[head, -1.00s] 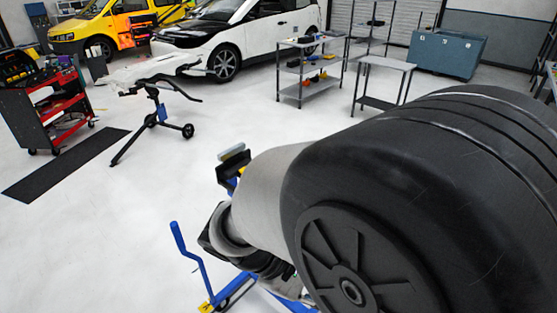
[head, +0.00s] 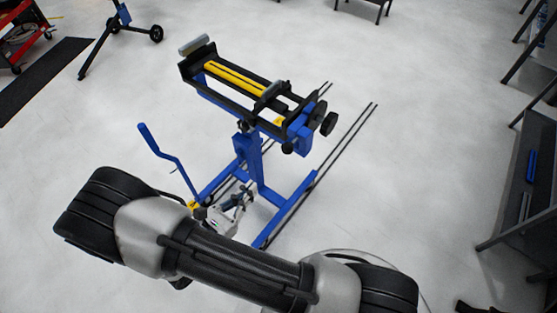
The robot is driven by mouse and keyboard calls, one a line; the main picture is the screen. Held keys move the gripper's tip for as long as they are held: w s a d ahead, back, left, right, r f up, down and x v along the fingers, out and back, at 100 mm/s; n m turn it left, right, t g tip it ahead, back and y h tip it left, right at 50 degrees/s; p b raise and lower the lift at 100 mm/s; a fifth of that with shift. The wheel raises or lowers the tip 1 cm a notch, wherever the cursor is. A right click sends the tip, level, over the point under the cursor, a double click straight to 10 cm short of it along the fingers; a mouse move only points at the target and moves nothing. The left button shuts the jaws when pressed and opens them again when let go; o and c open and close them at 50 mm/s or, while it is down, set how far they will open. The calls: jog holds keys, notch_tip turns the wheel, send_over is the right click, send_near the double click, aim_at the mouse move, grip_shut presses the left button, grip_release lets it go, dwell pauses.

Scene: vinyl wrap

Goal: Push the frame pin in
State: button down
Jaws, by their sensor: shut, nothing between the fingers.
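A blue and black wheeled stand frame (head: 247,165) stands upright on the floor in the middle of the head view. Its black top cradle (head: 225,76) carries yellow strips (head: 236,78). A blue crank-like handle (head: 165,152) rises at its left, above a small yellow part (head: 193,205). My gripper (head: 243,196) is small in view, low beside the blue post and near the base rails. It looks shut and empty; I cannot tell whether it touches the frame. I cannot pick out the frame pin for certain. My arm hides part of the lower frame.
Black knobs (head: 328,123) stick out at the right end of the cradle. A dark metal table (head: 522,190) stands at the right edge. Another stand (head: 121,22) and a black mat (head: 40,80) are at the upper left. Pale floor lies open around the frame.

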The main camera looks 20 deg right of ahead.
jog(key=b+x, duration=0.2)
jog(key=x, duration=1)
jog(key=shift+d, duration=0.15)
jog(key=shift+w+d+b, duration=0.25)
jog(key=shift+b, duration=0.05)
jog(key=shift+x, duration=1.55)
jog(key=shift+a, duration=0.15)
jog(key=p, duration=0.2)
send_near(285, 154)
jog(key=v, duration=0.4)
jog(key=shift+a, duration=0.15)
